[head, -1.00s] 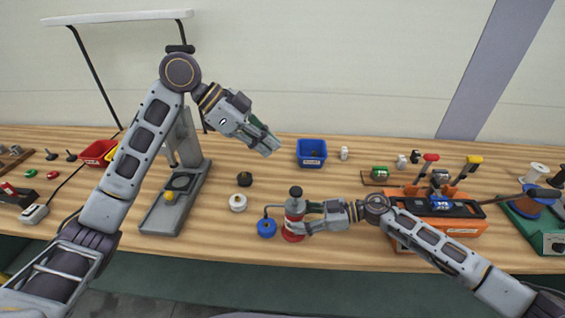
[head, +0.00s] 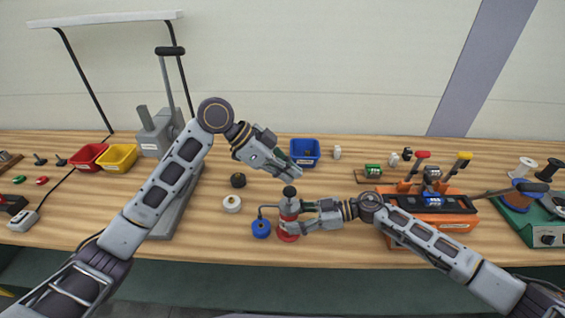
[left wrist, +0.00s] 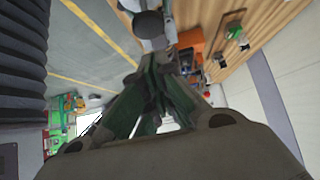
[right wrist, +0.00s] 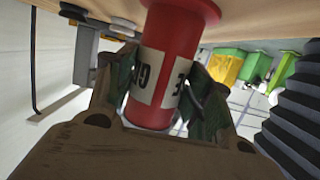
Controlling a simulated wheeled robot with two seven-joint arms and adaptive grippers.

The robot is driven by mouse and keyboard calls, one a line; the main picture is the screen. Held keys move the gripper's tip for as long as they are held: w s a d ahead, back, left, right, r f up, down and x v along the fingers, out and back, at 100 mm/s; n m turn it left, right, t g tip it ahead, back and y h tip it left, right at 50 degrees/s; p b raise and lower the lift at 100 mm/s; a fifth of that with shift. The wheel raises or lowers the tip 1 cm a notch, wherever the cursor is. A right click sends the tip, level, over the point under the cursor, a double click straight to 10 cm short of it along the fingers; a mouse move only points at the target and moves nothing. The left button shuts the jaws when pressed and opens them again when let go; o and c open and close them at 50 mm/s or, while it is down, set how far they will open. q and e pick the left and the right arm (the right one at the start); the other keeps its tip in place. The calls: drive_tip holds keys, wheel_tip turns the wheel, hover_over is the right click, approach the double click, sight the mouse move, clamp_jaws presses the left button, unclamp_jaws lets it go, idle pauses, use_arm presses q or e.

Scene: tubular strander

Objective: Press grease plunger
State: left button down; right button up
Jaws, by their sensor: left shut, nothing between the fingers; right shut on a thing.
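The grease dispenser (head: 287,236) is a red cylinder with a white label, standing upright near the table's front edge. Its dark plunger knob (head: 289,191) is on top. A dark round knob, apparently the plunger, also shows in the left wrist view (left wrist: 148,24). A thin spout runs left to a blue round part (head: 261,229). My right gripper (head: 299,217) is shut around the body; the right wrist view shows the red cylinder (right wrist: 176,60) between its fingers. My left gripper (head: 296,178) is shut and empty, just above and beside the knob, apparently apart from it.
A white spool-like part (head: 231,204) and a black one (head: 238,180) lie left of the dispenser. A blue bin (head: 304,152) stands behind. An orange unit (head: 440,221) stands right, beyond my right gripper. A grey press stand (head: 160,135) is behind my left arm.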

sight(290, 190)
use_arm(q)
drive_tip(key=shift+f, duration=1.25)
drive_tip(key=shift+f, duration=1.55)
drive_tip(key=shift+r, duration=0.1)
wheel_tip(290, 190, up, 4)
drive_tip(key=shift+a+r, duration=0.1)
drive_tip(key=shift+r, duration=0.1)
drive_tip(key=v, duration=0.9)
drive_tip(key=shift+a+r, duration=0.2)
drive_tip(key=shift+a, duration=0.1)
drive_tip(key=shift+r, duration=1.45)
